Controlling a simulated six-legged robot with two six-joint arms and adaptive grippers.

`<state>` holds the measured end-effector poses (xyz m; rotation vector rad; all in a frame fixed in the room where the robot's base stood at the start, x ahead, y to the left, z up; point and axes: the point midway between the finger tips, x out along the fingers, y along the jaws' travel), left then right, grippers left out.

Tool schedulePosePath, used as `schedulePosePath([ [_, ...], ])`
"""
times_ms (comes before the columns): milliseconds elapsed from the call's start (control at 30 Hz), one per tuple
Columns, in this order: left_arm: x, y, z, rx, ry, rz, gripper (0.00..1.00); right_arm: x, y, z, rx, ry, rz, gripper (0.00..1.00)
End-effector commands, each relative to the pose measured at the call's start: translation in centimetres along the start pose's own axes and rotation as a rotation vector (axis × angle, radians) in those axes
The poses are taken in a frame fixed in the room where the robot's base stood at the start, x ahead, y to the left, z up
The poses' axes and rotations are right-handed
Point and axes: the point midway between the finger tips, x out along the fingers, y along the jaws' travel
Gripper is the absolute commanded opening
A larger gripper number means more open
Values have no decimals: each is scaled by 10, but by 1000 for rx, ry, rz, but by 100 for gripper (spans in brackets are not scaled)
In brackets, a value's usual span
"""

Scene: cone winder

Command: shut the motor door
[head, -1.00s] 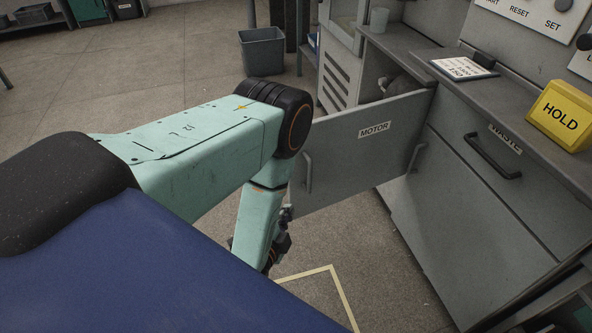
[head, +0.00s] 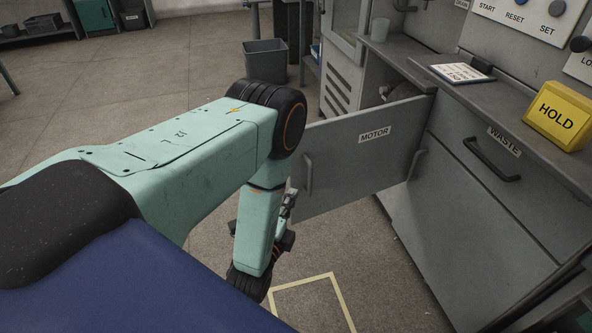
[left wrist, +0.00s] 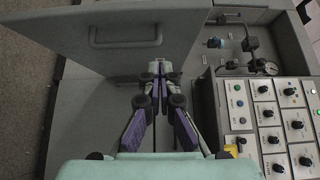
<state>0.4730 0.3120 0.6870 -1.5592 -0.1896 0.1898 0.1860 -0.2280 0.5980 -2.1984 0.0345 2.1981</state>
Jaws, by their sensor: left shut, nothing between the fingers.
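The motor door (head: 345,170) is a grey panel with a MOTOR label, standing open from the cabinet on the right. It has an upright bar handle (head: 308,174) near its free, left edge. My left gripper (head: 289,205) is low beside that free edge, partly hidden by my forearm; I cannot tell whether it touches the door. In the left wrist view the fingers (left wrist: 158,70) are shut and empty. There a grey panel (left wrist: 150,50) with a bar handle (left wrist: 125,36) lies just ahead of the fingertips. My right gripper is not in view.
A waste drawer (head: 480,190) with a dark handle is right of the door. A yellow HOLD block (head: 557,115) and a card (head: 462,74) are on the counter. A grey bin (head: 265,60) stands behind. Control knobs (left wrist: 270,115) show in the left wrist view. Left floor is open.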

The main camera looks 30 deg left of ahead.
Motion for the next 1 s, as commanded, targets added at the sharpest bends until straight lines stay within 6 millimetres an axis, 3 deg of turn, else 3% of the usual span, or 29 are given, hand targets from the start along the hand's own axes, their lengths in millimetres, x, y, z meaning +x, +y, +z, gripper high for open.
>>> schedulePosePath([
  [267,13,4,-1,-3,-1,-1,0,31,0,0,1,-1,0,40],
  [667,87,1,-1,-3,-1,-4,0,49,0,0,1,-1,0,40],
  [1000,113,1,25,-3,0,0,0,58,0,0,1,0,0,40],
])
